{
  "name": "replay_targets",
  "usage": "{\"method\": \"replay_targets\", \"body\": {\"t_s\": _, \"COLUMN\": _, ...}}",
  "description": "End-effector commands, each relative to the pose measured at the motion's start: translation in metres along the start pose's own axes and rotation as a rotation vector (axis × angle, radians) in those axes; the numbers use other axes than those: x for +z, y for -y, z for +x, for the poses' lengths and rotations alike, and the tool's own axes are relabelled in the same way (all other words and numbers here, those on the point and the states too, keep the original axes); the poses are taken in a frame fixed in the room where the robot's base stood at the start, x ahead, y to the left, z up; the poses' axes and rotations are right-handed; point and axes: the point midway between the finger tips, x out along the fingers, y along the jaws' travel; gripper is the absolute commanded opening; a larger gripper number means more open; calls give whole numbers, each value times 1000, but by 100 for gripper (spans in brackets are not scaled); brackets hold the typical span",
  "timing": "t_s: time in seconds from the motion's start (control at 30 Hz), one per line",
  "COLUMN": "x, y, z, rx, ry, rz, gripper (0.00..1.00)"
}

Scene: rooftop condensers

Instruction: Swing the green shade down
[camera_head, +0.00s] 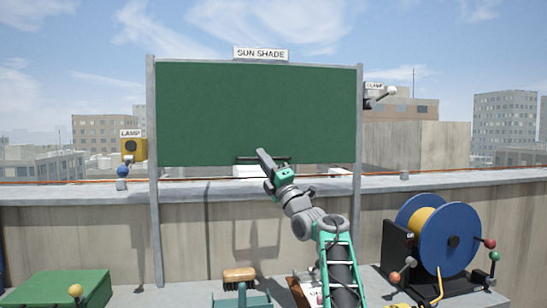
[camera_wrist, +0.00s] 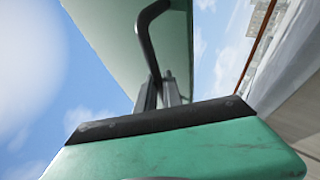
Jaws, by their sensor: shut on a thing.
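The green shade (camera_head: 255,112) is a flat panel hanging upright between two grey posts, under a sign reading SUN SHADE (camera_head: 261,54). A dark bar handle (camera_head: 248,159) runs along its bottom edge. My gripper (camera_head: 265,156) is at that handle, and its jaws hide part of it. In the wrist view, the dark handle (camera_wrist: 148,30) runs down to my gripper (camera_wrist: 162,92), which is shut on it.
A yellow lamp box (camera_head: 133,148) is at left. A blue reel (camera_head: 450,238) stands right, a green box (camera_head: 65,288) front left, and a brush (camera_head: 239,278) front centre. A low parapet runs behind.

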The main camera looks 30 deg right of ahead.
Motion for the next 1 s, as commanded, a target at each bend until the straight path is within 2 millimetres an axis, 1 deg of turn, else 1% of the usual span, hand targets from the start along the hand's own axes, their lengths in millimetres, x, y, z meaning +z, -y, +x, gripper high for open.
{"method": "replay_targets", "body": {"t_s": 0.3, "x": 2, "y": -1, "z": 1, "rx": -2, "ry": 5, "rz": -4, "gripper": 0}}
{"method": "replay_targets", "body": {"t_s": 0.33, "x": 2, "y": -1, "z": 1, "rx": -2, "ry": 5, "rz": -4, "gripper": 13}}
{"method": "replay_targets", "body": {"t_s": 0.4, "x": 3, "y": -1, "z": 1, "rx": -2, "ry": 5, "rz": -4, "gripper": 19}}
{"method": "replay_targets", "body": {"t_s": 0.43, "x": 3, "y": -1, "z": 0, "rx": -2, "ry": 5, "rz": -4, "gripper": 20}}
{"method": "replay_targets", "body": {"t_s": 0.8, "x": 3, "y": 1, "z": -2, "rx": -4, "ry": 5, "rz": -3, "gripper": 20}}
{"method": "replay_targets", "body": {"t_s": 0.87, "x": 3, "y": 2, "z": -6, "rx": -5, "ry": 5, "rz": -2, "gripper": 20}}
{"method": "replay_targets", "body": {"t_s": 0.97, "x": 3, "y": 2, "z": -21, "rx": -4, "ry": 6, "rz": -4, "gripper": 20}}
{"method": "replay_targets", "body": {"t_s": 1.0, "x": 2, "y": 2, "z": -29, "rx": -3, "ry": 6, "rz": -4, "gripper": 20}}
